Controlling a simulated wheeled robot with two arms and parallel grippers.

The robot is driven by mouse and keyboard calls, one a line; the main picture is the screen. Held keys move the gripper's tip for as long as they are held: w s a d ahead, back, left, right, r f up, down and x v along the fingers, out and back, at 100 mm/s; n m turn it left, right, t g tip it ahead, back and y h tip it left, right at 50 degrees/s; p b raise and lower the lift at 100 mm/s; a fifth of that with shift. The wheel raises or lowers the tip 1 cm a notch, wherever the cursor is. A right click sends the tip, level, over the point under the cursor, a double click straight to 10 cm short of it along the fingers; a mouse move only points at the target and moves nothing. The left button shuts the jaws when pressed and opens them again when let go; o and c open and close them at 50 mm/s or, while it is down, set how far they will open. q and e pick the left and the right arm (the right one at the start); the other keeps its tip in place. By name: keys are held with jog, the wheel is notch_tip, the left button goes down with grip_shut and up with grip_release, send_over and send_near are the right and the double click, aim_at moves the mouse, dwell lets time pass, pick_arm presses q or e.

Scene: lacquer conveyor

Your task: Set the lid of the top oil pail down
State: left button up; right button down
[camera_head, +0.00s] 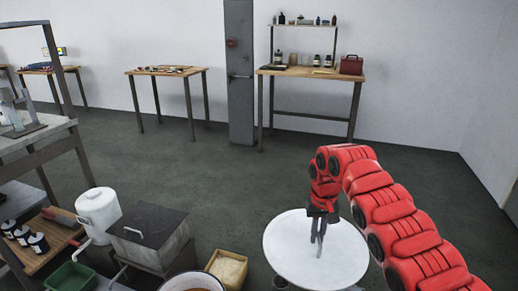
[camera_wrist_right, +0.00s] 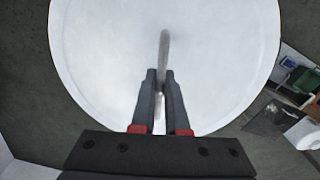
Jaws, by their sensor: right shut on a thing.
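A large round white lid (camera_head: 290,250) lies flat below my right gripper (camera_head: 318,240) at the lower right of the head view. The gripper points down and is shut on the lid's thin raised handle. In the right wrist view the lid (camera_wrist_right: 100,60) fills most of the picture, with the handle (camera_wrist_right: 164,45) between the fingertips (camera_wrist_right: 160,80). A wide round vessel with brown contents (camera_head: 190,285) is cut off at the bottom edge. My left gripper is out of view.
Left of the lid are a wooden crate with pale contents (camera_head: 228,267), a dark lidded box (camera_head: 150,232), a white canister (camera_head: 98,210) and a green bin (camera_head: 70,277). Workbenches (camera_head: 315,73) stand along the back wall. The floor (camera_head: 240,180) beyond the lid is clear.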

notch_tip(320, 180, up, 16)
jog(key=p, duration=1.4)
jog(key=shift+d+f, duration=0.2)
jog(key=shift+f, duration=0.05)
jog(key=shift+s, duration=0.1)
